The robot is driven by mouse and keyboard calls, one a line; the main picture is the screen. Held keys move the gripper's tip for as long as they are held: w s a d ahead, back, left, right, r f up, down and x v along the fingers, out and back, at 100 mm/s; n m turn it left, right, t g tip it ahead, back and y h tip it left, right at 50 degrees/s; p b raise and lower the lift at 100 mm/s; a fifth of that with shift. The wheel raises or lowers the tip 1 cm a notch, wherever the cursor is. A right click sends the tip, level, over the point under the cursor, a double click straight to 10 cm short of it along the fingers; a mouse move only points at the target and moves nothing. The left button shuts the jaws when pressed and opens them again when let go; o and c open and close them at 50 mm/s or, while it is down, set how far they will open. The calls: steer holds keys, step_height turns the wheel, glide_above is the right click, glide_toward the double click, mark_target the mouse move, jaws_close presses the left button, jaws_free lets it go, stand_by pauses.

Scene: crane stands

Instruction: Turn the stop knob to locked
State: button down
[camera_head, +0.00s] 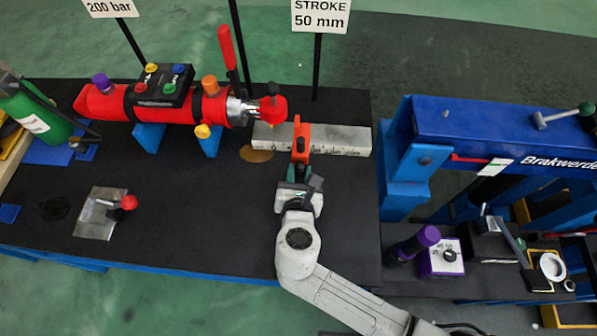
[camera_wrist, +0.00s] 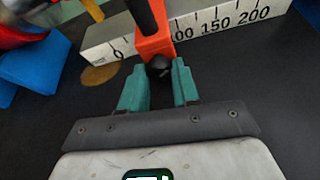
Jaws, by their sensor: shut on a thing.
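The stop is an orange block (camera_head: 302,130) that sits across the pale ruler bar (camera_head: 344,139). It also shows in the wrist view (camera_wrist: 153,44). Its dark round stop knob (camera_wrist: 158,65) is on the side facing me. My gripper (camera_head: 298,172) reaches the block from the front. In the wrist view its two teal fingers (camera_wrist: 160,72) stand on either side of the knob, shut on it. The knob is hidden in the head view. No lock mark can be made out on it.
A blue press frame (camera_head: 480,125) stands to the right.

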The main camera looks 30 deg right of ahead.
steer(key=shift+s+m+y, duration=0.1)
steer(key=shift+m+y, duration=0.3)
steer(key=shift+m, duration=0.2)
steer(key=shift+t, duration=0.3)
steer(key=c, duration=0.8)
jaws_free()
steer(key=v, duration=1)
steer(key=shift+s+a+r+b, duration=0.1)
steer(key=shift+s+b, duration=0.2)
